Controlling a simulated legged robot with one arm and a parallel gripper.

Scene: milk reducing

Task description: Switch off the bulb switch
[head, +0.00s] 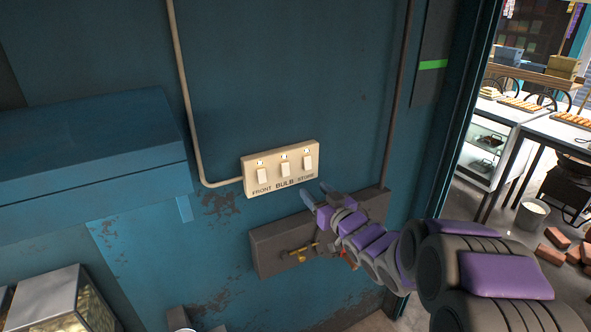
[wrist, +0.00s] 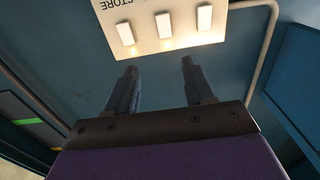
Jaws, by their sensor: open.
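A cream switch panel (head: 250,183) is fixed to the blue wall, with three white rocker switches above the labels FRONT, BULB and STORE. The bulb switch (head: 285,169) is the middle one. In the wrist view the panel (wrist: 145,42) appears turned over, with the middle switch (wrist: 163,25) above the gap between my fingers. My gripper (head: 318,191) is open and empty, just below the panel's right part in the head view. Both fingers also show in the wrist view (wrist: 158,75), pointing toward the panel, apparently apart from it. The BULB label is outside the wrist view.
A grey box with a brass tap-like fitting (head: 298,254) is on the wall below the panel, close to my arm. A pale conduit (head: 181,80) runs to the panel's left. A blue box (head: 90,150) juts out at left. A doorway opens at right.

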